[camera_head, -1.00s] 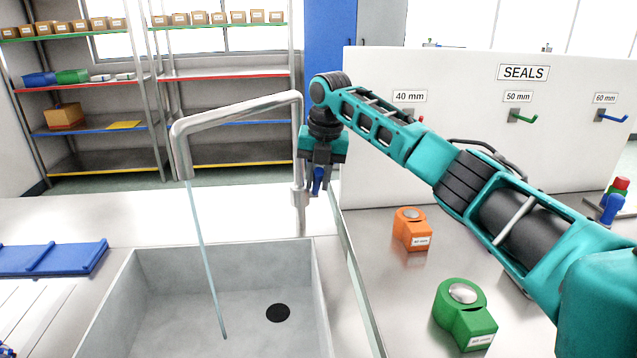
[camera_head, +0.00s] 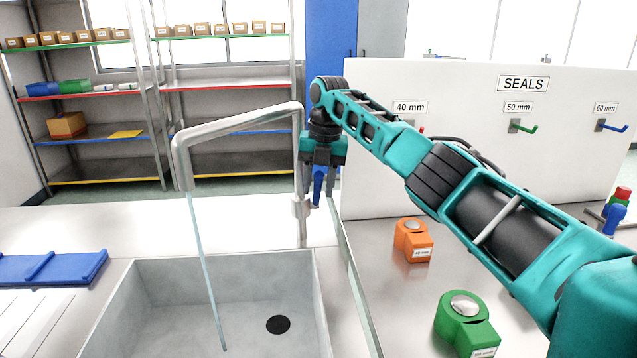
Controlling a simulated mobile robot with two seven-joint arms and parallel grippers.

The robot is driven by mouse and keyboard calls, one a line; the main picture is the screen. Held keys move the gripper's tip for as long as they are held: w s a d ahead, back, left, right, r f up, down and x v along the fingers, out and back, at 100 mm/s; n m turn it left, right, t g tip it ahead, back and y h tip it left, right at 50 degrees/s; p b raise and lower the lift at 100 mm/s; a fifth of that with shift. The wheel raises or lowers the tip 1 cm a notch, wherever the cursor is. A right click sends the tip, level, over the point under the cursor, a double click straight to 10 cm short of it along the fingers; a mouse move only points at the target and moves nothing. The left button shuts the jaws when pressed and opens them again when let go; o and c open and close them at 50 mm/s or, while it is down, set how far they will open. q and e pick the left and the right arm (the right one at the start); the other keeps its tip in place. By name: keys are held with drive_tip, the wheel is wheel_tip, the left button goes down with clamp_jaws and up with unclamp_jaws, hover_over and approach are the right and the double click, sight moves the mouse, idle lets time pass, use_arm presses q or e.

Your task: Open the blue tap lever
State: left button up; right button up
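The silver tap (camera_head: 240,118) arches over the sink (camera_head: 160,285), and a thin pale-blue stream (camera_head: 205,270) falls from its spout into the basin. The blue tap lever (camera_head: 318,186) is a short, nearly upright piece beside the right side of the tap's post. My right gripper (camera_head: 319,192) points down over the lever. Its dark fingers stand apart, one on each side of the lever, with small gaps showing. The lever's upper end is hidden by the gripper body. My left gripper is not in view.
The white SEALS panel (camera_head: 440,165) stands right of the gripper, behind my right arm. An orange block (camera_head: 416,250) and a green block (camera_head: 452,330) sit on the metal bench. A blue board (camera_head: 50,268) lies left of the sink.

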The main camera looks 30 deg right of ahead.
drive_tip(key=shift+o, duration=0.3)
drive_tip(key=shift+r, duration=0.55)
wheel_tip(320, 180, up, 12)
drive_tip(key=s+d, duration=0.1)
drive_tip(key=shift+f, duration=0.1)
